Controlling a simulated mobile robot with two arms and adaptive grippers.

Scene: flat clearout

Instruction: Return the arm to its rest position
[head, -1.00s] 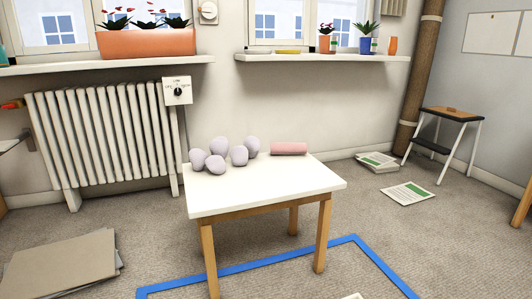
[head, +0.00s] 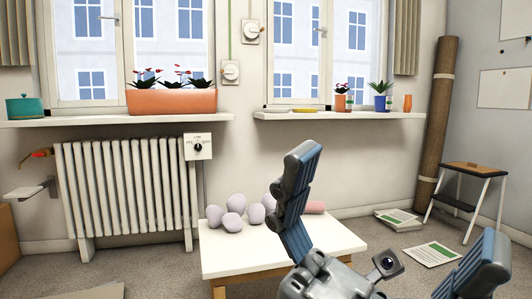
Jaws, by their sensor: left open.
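My left gripper (head: 399,197) is raised in the lower right of the head view, its blue-grey fingers spread wide apart and nothing between them. One finger stands in front of the white table (head: 232,262) and hides part of its top. The other finger is at the lower right edge of the view. The grey palm shows at the bottom. My right gripper is not in view.
A radiator (head: 125,190) stands left under the windowsill (head: 60,122). A step stool (head: 468,185) and papers (head: 431,254) are at right.

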